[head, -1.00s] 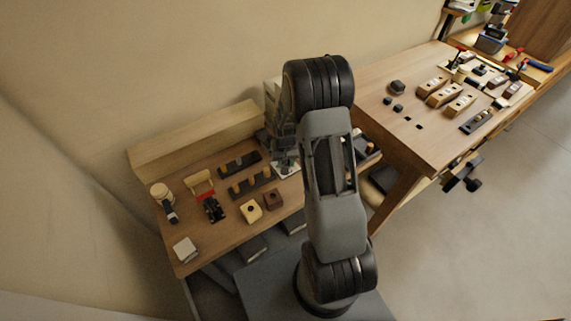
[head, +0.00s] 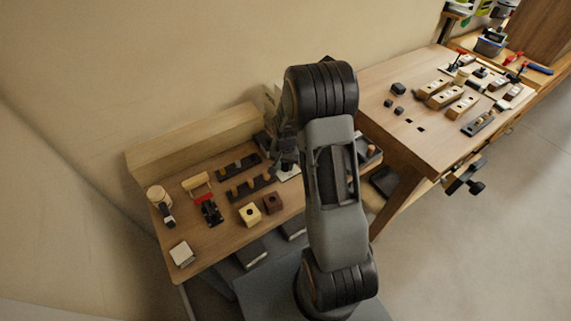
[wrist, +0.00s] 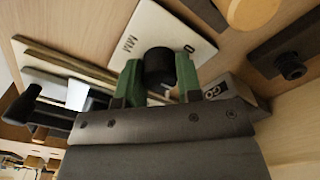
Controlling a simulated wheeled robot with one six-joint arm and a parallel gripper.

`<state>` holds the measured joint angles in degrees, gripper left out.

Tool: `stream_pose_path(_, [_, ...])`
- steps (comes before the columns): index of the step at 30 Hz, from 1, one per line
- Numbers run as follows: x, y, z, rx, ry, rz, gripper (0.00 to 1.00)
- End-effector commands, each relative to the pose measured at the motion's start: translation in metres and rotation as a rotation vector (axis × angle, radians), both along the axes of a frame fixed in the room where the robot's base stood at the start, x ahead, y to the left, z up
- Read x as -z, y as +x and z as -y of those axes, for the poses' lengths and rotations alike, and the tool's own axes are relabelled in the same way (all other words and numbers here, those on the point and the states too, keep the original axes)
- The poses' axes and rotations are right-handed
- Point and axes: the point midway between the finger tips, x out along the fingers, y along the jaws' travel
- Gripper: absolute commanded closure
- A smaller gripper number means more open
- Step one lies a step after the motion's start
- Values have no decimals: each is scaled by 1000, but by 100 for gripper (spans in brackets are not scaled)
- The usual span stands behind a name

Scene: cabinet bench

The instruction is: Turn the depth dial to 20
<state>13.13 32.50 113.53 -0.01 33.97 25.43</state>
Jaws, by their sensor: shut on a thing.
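The depth dial is a round black knob (wrist: 158,62) on a pale plate (wrist: 190,68) marked "0" and "MM" in the wrist view. My gripper (wrist: 160,78) has its two green fingers on either side of the knob and is shut on it. The fingers and the gripper body cover part of the plate, so I cannot read the dial's setting. In the head view, my gripper (head: 285,158) is low over the back right of the small bench, by the pale plate (head: 290,174), partly hidden by my arm.
On the small bench (head: 215,252) are dark racks with pegs (head: 250,187) and two small blocks (head: 251,214). A larger workbench (head: 405,145) with tools stands at the right.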

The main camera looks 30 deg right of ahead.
Motion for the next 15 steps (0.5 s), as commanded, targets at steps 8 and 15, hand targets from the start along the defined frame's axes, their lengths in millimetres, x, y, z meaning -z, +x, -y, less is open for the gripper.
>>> stream_pose_path(8, [0, 0, 0, -1, 0, 0, 62])
stream_pose_path(15, [0, 0, 0, -2, 0, 0, 42])
